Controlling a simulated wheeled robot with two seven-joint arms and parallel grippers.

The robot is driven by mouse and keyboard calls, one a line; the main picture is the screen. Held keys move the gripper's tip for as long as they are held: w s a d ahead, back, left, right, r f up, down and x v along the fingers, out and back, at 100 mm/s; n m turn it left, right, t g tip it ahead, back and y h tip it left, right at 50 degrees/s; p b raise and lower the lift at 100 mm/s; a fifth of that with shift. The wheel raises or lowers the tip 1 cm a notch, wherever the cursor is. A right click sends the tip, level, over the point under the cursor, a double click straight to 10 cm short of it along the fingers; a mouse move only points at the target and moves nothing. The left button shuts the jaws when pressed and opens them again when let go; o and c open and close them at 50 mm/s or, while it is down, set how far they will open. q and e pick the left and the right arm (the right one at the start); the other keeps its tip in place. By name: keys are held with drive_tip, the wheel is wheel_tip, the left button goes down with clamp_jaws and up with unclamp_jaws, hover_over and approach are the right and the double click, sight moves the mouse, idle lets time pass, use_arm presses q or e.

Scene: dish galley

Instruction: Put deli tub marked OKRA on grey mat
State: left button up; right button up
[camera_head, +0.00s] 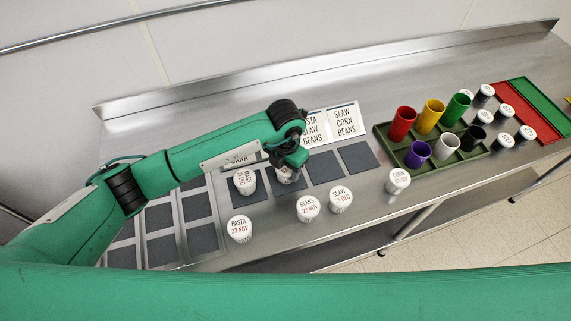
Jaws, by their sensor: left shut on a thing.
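My left gripper (291,163) is shut on a white deli tub (287,177) at one of the dark grey mats in the middle of the counter. The arm and gripper hide most of this tub, and its marking cannot be read. Another white tub (244,182) stands just left of it on a grey mat; its lettering is turned and unclear. Bare grey mats (322,170) and (357,158) lie to the right. A card (240,158) behind my arm shows part of the word OKRA. My right gripper is not in view.
Tubs marked PASTA (239,229), BEANS (308,208), SLAW (340,200) and CORN (398,181) stand along the front. A green tray (391,159) with coloured cups stands right. A panel of grey mats (202,239) lies left. Cards (343,122) stand behind.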

use_arm(q)
drive_tip(key=shift+f, duration=0.25)
drive_tip(key=o, duration=1)
drive_tip(key=shift+r, duration=0.1)
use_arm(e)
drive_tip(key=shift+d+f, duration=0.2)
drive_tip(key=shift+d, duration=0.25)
use_arm(q)
drive_tip(key=shift+r, duration=0.25)
drive_tip(key=shift+r+b, duration=0.25)
drive_tip(key=shift+b, duration=0.1)
wheel_tip(320, 180, up, 11)
drive_tip(key=b, duration=0.4)
drive_tip(key=shift+r, duration=0.2)
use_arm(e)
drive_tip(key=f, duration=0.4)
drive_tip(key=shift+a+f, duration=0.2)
